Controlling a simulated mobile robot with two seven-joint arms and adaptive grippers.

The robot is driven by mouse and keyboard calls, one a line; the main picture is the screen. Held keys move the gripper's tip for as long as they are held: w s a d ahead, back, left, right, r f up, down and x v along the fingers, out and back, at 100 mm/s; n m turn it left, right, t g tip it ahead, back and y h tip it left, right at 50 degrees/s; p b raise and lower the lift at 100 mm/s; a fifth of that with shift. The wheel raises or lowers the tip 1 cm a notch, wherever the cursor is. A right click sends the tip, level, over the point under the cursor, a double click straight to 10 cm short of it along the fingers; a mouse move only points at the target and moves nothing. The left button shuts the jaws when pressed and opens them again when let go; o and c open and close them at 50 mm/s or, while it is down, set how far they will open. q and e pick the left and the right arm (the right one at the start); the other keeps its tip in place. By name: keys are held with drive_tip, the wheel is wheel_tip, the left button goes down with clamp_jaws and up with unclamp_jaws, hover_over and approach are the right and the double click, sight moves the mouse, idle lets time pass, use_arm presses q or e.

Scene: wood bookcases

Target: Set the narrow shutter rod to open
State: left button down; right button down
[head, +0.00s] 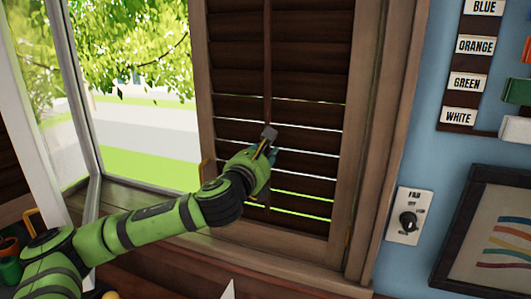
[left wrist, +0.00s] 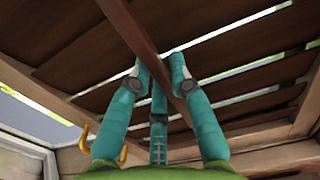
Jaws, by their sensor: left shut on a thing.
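The narrow shutter rod (head: 267,60) is a thin dark wooden strip that runs upright down the middle of the brown louvred shutter (head: 235,85). My left gripper (head: 268,140) is at the rod's lower half. In the left wrist view, the rod (left wrist: 138,32) passes between the teal fingers (left wrist: 163,78), which are shut on it. Thin light gaps show between several lower slats; the upper slats look dark with no clear gaps. My right gripper is not in view.
An open window (head: 140,90) with greenery outside lies left of the shutter. On the blue wall at right are a fan switch (head: 409,216), a colour-label rack (head: 466,80) and a framed picture (head: 490,235). A brass handle (left wrist: 102,140) is on the shutter's edge.

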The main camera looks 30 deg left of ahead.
use_arm(q)
drive_tip(key=f+b, duration=0.1)
drive_tip(key=s+f, duration=0.1)
drive_tip(key=f, duration=0.1)
drive_tip(key=f+b, duration=0.1)
drive_tip(key=shift+s+d+f+b, duration=0.2)
drive_tip(key=shift+d+f+b, duration=0.05)
drive_tip(key=shift+f+b, duration=0.1)
drive_tip(key=c, duration=1.1)
unclamp_jaws()
drive_tip(key=shift+c, duration=0.2)
drive_tip(key=shift+r, duration=0.15)
drive_tip(key=v, duration=0.7)
drive_tip(key=shift+s, duration=0.25)
